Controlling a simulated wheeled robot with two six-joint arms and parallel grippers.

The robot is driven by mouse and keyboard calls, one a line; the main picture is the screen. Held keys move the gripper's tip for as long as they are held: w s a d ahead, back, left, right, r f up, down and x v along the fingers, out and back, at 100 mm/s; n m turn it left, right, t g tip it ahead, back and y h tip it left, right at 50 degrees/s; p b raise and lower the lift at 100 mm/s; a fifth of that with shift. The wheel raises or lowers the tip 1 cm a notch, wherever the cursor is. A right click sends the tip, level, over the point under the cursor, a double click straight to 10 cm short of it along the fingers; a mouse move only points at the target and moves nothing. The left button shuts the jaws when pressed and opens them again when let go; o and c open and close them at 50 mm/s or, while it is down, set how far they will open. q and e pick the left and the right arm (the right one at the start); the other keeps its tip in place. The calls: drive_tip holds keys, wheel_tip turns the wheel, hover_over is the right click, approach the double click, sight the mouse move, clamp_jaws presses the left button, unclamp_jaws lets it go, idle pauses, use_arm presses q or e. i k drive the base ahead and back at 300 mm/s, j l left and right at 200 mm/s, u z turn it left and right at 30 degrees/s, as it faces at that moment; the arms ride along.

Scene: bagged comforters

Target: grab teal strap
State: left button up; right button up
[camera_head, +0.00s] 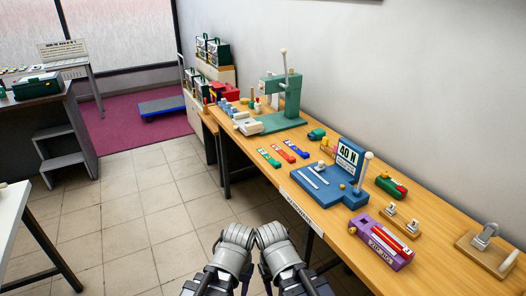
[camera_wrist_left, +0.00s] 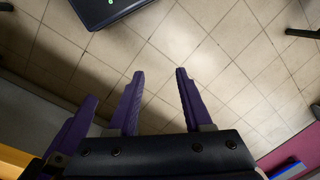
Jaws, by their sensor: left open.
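A teal-green strap (camera_head: 268,157) lies flat on the wooden workbench (camera_head: 322,207). It is the leftmost of three short straps lying side by side, apart from each other. My left gripper (camera_wrist_left: 160,72) is open, with two purple fingers apart and only floor tiles between them. It is away from the strap, which does not show in the left wrist view. In the head view my two arms come up at the bottom centre, short of the bench, and their fingers are not clear. Another purple piece at the left of the wrist view may belong to my right gripper.
A red strap and a blue strap lie beside the teal one. A blue fixture (camera_head: 330,187) marked 40 N stands to their right, and a green press (camera_head: 284,103) stands behind them. A purple device (camera_head: 381,243) is near the front edge.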

sight(276, 164)
drive_tip(key=i+l+u, duration=0.2)
drive_tip(key=i, duration=1)
drive_tip(key=i+j, duration=0.05)
drive_tip(key=j, duration=0.05)
